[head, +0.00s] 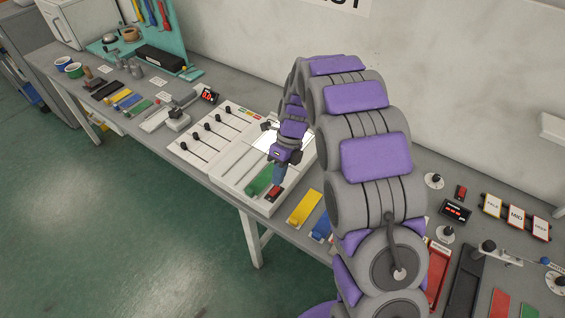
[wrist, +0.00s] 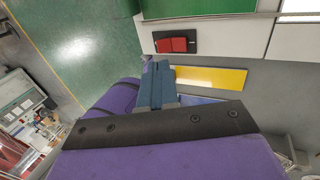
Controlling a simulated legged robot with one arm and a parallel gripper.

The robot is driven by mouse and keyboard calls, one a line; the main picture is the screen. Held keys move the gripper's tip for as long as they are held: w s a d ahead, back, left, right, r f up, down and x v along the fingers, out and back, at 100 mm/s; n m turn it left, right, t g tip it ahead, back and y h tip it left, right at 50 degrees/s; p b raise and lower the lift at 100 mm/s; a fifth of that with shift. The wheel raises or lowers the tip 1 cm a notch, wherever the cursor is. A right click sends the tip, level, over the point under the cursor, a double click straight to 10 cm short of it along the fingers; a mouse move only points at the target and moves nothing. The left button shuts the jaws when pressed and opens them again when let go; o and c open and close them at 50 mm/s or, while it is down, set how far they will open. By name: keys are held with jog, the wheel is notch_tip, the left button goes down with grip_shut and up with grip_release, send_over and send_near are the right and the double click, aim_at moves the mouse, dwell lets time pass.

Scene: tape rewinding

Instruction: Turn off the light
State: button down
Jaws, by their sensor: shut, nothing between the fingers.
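A red rocker switch (head: 273,192) on a dark base sits at the front corner of a white console (head: 240,172). In the wrist view the switch (wrist: 176,44) shows clearly, with a green plate (wrist: 205,20) beside it. A bright white lit panel (head: 262,136) is on the console behind the gripper; a glowing strip of it (wrist: 302,7) shows at the wrist view's top right. My gripper (head: 277,178) is shut and empty, pointing down close to the switch. In the wrist view its fingertips (wrist: 158,66) appear just below the switch; contact cannot be told.
A yellow plate (head: 304,207) and a blue plate (head: 321,226) lie right of the console. Several black-knobbed sliders (head: 207,130) stand on its left part. Right of my arm are dials, a red tray (head: 437,275) and labelled blocks (head: 516,216). The green floor in front is clear.

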aim_at(273, 194)
jog(key=b+x, duration=0.1)
jog(key=x, duration=0.3)
jog(key=shift+f, duration=0.1)
jog(key=shift+a, duration=0.1)
jog(key=shift+s+p, duration=0.1)
jog(key=shift+p, duration=0.45)
jog(key=shift+f, duration=0.15)
